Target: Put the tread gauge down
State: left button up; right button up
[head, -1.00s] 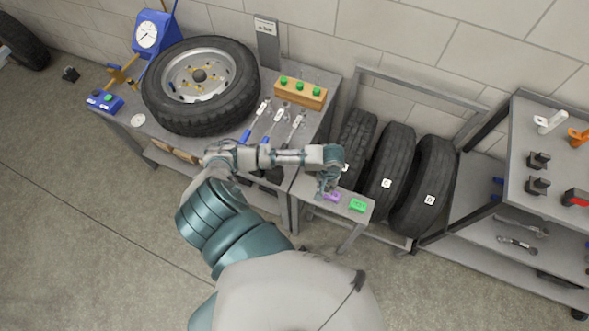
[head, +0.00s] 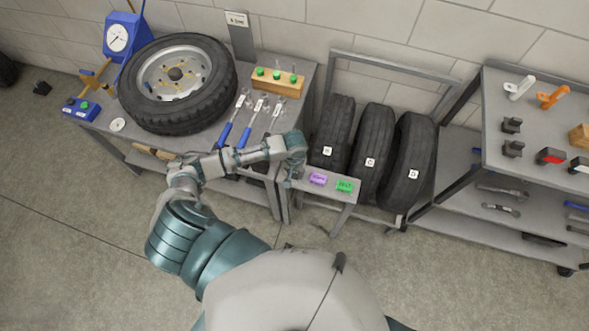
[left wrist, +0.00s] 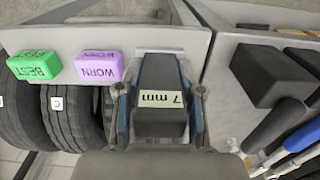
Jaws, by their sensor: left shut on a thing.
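The tread gauge (left wrist: 160,78) is a dark block with a white label reading "7 mm" in the left wrist view. My left gripper (left wrist: 161,105) is shut on it, a finger on each side. In the head view my left gripper (head: 291,174) is over the left end of the small grey shelf (head: 330,199), left of a purple block (head: 317,179). The wrist view does not make clear whether the gauge touches the shelf. A green block (head: 344,185) marked "BEST" sits right of the purple one, marked "WORN" (left wrist: 99,66). My right gripper is out of view.
Tyres (head: 370,150) stand in a rack behind the shelf. The workbench (head: 210,150) to the left holds a mounted wheel (head: 177,75), blue-handled tools (head: 246,133) and a wooden block with green knobs (head: 277,82). A shelving unit (head: 490,120) stands at right.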

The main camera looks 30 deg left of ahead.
pick_arm(q)
jog(key=shift+w+a+f, duration=0.25)
jog(key=shift+w+a, duration=0.85)
jog(key=shift+w, duration=0.1)
jog(key=shift+w+a+f, duration=0.1)
jog(key=shift+w+a, duration=0.1)
notch_tip(320, 180, down, 3)
jog(key=shift+d+f+b, duration=0.1)
jog(key=shift+b, duration=0.2)
jog(key=shift+d, duration=0.3)
jog(key=o, duration=1.2)
jog(key=shift+f, duration=0.1)
jog(key=shift+c, duration=0.2)
jog(key=shift+a, duration=0.35)
jog(key=shift+r, duration=0.25)
notch_tip(320, 180, up, 12)
jog(key=p, duration=0.1)
jog(key=shift+d+f, duration=0.15)
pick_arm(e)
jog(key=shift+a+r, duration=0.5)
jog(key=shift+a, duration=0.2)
